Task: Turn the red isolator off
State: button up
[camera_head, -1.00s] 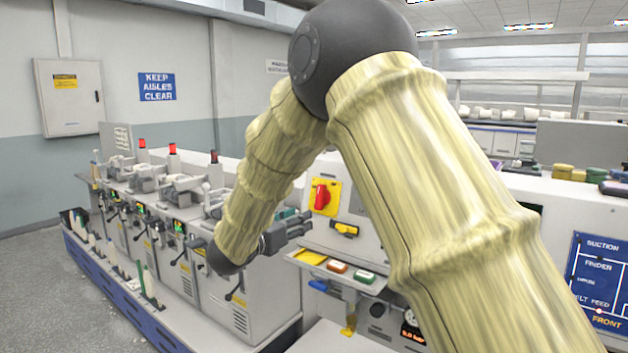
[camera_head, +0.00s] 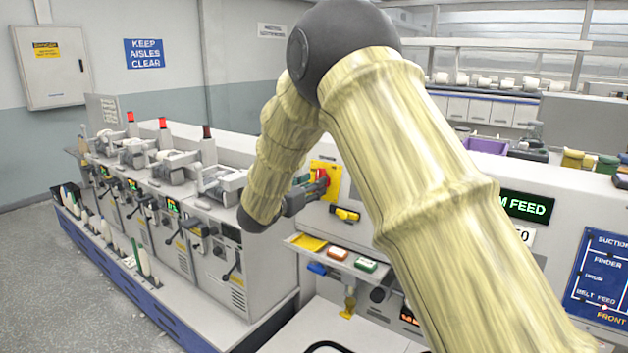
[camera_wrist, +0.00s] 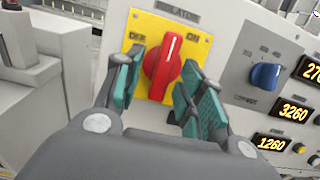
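The red isolator handle (camera_wrist: 162,68) sits on a yellow plate (camera_wrist: 186,28) marked OFF on the left and ON on the right in the wrist view. The handle is tilted, its top leaning right toward ON. My gripper (camera_wrist: 158,90) is open, with one teal-padded finger on each side of the handle. I cannot tell whether the pads touch it. In the head view the yellow plate (camera_head: 333,184) and red handle (camera_head: 322,174) show just beyond my gripper (camera_head: 316,190), which partly covers them.
A blue knob (camera_wrist: 266,75) and several number displays lie right of the isolator in the wrist view. Below the isolator are a yellow-and-black switch (camera_head: 345,214) and a small shelf (camera_head: 331,253) with coloured blocks. Winding units stand to the left.

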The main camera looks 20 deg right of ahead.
jog(key=shift+s+d+r, duration=0.35)
jog(key=shift+d+r, duration=0.15)
jog(key=shift+r, duration=0.15)
jog(key=shift+s, duration=0.15)
jog(key=shift+c, duration=0.6)
jog(key=shift+w+f, duration=0.6)
jog(key=shift+w, duration=0.25)
jog(key=c, duration=0.6)
jog(key=shift+s+d+r, duration=0.1)
jog(key=shift+s, duration=0.05)
grip_shut()
